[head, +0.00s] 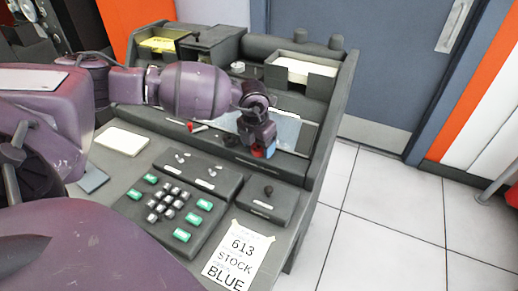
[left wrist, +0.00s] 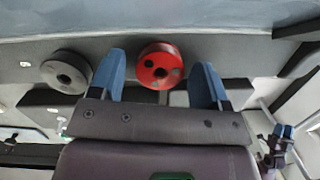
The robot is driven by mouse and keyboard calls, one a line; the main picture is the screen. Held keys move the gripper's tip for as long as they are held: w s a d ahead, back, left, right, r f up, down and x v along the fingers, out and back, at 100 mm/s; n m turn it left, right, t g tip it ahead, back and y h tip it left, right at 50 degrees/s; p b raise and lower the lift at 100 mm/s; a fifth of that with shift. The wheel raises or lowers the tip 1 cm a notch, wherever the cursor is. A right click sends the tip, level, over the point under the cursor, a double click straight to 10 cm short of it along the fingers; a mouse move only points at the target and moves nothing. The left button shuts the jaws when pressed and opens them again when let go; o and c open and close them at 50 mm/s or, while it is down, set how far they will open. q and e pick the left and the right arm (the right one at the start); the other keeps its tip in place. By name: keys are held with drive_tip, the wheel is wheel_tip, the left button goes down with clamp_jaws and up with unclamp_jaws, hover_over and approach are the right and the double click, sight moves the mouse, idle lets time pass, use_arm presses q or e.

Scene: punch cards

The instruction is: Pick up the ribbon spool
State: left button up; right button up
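A red ribbon spool (left wrist: 160,66) with a dark hub shows in the left wrist view. A grey spool (left wrist: 66,72) is to its left there. My left gripper (left wrist: 160,75) is open, with one blue finger on each side of the red spool and a visible gap at both sides. In the head view the left gripper (head: 262,150) is low at the console's upright back part, and a bit of the red spool (head: 257,152) shows at its fingertips. What looks like my right gripper (left wrist: 276,142) is small at the right of the left wrist view; its fingers are unclear.
The console desk (head: 140,160) holds a keypad (head: 172,200) with green keys and a paper card (head: 234,256) reading "613 STOCK BLUE". A card tray (head: 300,70) and a yellow card stack (head: 158,44) are at the back. The tiled floor at right is clear.

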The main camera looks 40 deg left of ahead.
use_arm(q)
drive_tip(key=c, duration=0.8)
use_arm(e)
drive_tip(key=shift+f, duration=0.1)
use_arm(q)
wheel_tip(320, 180, up, 23)
drive_tip(key=p, duration=0.5)
use_arm(e)
wheel_tip(320, 180, up, 6)
drive_tip(key=w+t, duration=0.1)
drive_tip(key=shift+w+a, duration=0.15)
drive_tip(key=shift+w, duration=0.25)
drive_tip(key=shift+s+f, duration=0.1)
